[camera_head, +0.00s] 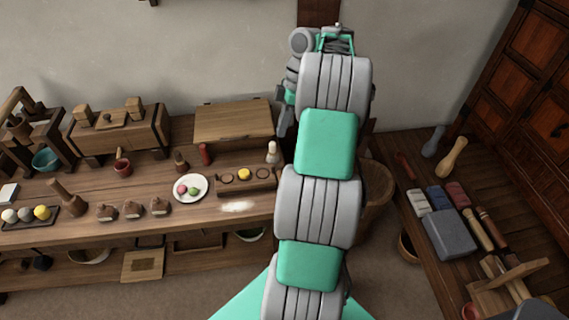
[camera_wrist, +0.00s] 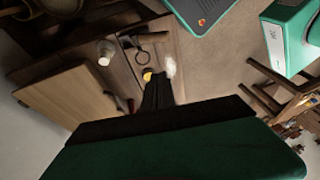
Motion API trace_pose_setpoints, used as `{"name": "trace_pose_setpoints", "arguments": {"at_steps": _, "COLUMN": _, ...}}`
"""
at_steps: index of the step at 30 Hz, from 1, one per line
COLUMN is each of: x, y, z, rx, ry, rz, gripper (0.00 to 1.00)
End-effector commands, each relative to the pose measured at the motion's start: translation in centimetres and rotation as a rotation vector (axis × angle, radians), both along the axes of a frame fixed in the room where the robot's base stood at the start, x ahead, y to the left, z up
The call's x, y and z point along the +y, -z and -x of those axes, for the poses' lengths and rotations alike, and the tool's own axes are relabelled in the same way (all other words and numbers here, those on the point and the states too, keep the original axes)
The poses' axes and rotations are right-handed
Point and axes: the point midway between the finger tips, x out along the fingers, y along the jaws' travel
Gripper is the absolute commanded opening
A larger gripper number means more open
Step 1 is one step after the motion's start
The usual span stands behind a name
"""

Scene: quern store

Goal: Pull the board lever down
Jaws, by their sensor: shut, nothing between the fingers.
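A dark wooden board (camera_head: 318,12) is fixed to the back wall at the top of the head view, directly behind my raised arm. I cannot make out the lever; my arm covers the area below the board. My gripper (camera_wrist: 158,78) shows in the wrist view as dark fingers closed together with nothing between them. It points down over the bench, apart from the things there. In the head view my arm hides most of the gripper.
A basket (camera_head: 377,190) stands right of my arm. A side table (camera_head: 400,205) at right holds tools.

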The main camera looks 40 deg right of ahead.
Motion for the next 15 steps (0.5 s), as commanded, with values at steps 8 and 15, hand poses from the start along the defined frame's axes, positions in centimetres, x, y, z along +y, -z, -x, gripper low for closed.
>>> {"name": "trace_pose_setpoints", "arguments": {"at_steps": 8, "x": -1.9, "y": 3.5, "z": 1.6, "rx": -0.017, "ry": -0.063, "rz": -0.01, "gripper": 0.0}}
{"name": "trace_pose_setpoints", "arguments": {"at_steps": 15, "x": -0.1, "y": 8.3, "z": 1.5, "rx": -0.017, "ry": -0.059, "rz": -0.01, "gripper": 0.0}}
